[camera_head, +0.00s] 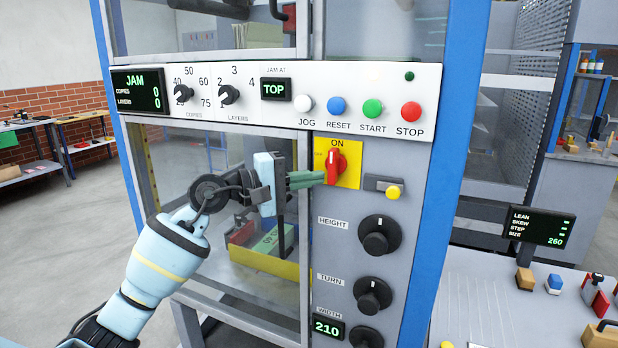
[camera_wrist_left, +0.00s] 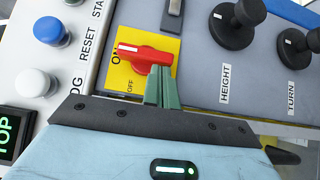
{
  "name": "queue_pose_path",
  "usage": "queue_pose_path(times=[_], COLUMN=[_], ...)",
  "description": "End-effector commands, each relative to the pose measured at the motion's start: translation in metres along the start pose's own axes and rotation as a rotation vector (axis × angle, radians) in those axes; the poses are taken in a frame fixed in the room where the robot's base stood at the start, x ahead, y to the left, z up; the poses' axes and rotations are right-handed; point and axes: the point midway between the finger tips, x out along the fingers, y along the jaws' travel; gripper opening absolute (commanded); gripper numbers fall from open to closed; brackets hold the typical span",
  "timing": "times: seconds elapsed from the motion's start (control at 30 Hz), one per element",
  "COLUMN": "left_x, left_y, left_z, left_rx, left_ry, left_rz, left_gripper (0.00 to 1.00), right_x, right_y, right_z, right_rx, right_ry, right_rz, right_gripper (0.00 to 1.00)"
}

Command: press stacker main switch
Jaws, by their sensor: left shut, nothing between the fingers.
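The main switch is a red rotary handle (camera_head: 338,163) on a yellow plate (camera_head: 351,174) marked ON and OFF, on the grey stacker panel. Its handle stands about upright in the head view, with its upper end toward the ON mark. My left gripper (camera_head: 320,179) comes in from the left, its green fingers together and empty, tips at the handle's lower left side. In the left wrist view the fingertips (camera_wrist_left: 162,75) overlap the lower end of the red handle (camera_wrist_left: 146,52); I cannot tell whether they touch. My right gripper is not in view.
Above is a strip with JOG, RESET, START and STOP buttons (camera_head: 410,111) and a display (camera_head: 138,91) reading JAM. HEIGHT (camera_head: 380,235), TURN and WIDTH knobs stick out below. A glass door (camera_head: 180,245) is at left.

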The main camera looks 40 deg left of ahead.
Motion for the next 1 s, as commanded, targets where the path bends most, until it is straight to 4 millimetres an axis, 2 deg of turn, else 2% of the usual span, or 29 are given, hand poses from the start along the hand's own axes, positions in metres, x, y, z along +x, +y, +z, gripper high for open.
queue_pose_path(times=[0.67,1.0], left_x=[0.002,0.004], left_y=[-0.005,-0.011], left_z=[0.002,0.003], left_rx=[-0.072,-0.133], left_ry=[0.0,-0.001], left_rz=[0.071,0.128], left_gripper=[0.0,0.0], right_x=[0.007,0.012], right_y=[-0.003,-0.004], right_z=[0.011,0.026], right_rx=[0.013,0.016], right_ry=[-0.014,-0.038], right_rz=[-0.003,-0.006], right_gripper=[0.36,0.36])
